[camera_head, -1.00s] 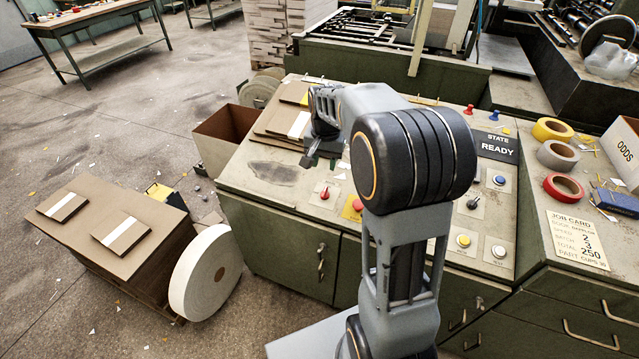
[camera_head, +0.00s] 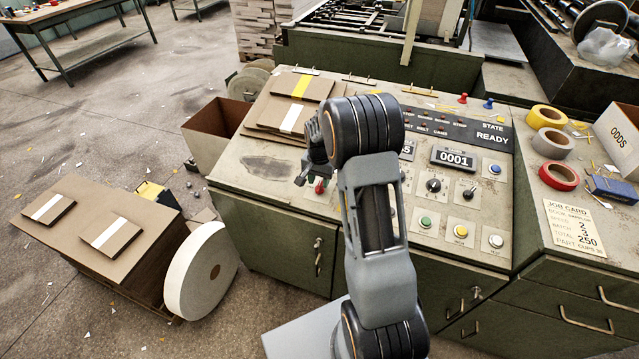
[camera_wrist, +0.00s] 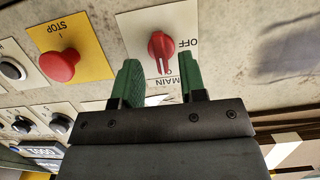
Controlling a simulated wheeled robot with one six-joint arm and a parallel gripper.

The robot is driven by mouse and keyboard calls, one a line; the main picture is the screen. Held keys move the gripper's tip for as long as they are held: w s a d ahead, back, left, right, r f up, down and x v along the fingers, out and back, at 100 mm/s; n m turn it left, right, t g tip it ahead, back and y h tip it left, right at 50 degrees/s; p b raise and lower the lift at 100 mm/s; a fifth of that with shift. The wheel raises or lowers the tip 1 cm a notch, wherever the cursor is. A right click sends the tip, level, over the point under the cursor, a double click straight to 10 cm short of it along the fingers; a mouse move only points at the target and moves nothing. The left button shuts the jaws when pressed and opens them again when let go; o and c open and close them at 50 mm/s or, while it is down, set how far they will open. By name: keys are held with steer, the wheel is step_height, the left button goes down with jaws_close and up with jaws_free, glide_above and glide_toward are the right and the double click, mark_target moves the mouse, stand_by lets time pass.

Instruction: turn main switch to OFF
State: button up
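The main switch (camera_wrist: 161,46) is a red rotary knob on a white plate in the wrist view, where the labels appear upside down. Its narrow end points down in that picture, towards the lettering MAIN, and OFF is printed to its right. Part of the plate is hidden by my gripper. The red knob (camera_head: 320,186) also shows in the camera_head view, partly hidden beside my arm. My gripper (camera_wrist: 160,82) is open and empty, its green fingers apart and just short of the knob in the picture. Contact is not visible. In the camera_head view, my gripper (camera_head: 302,178) hangs over the panel.
A red STOP button (camera_wrist: 59,65) on a yellow plate is close to the switch. Further knobs and buttons (camera_head: 426,222) and a counter display (camera_head: 456,158) are on the sloping panel. Board sheets (camera_head: 275,117) lie left of my arm. READY shows on the state display (camera_head: 493,136).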

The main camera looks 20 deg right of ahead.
mark_target(320, 188)
steer(key=shift+f, duration=1.15)
steer(key=shift+c, duration=0.4)
jaws_close()
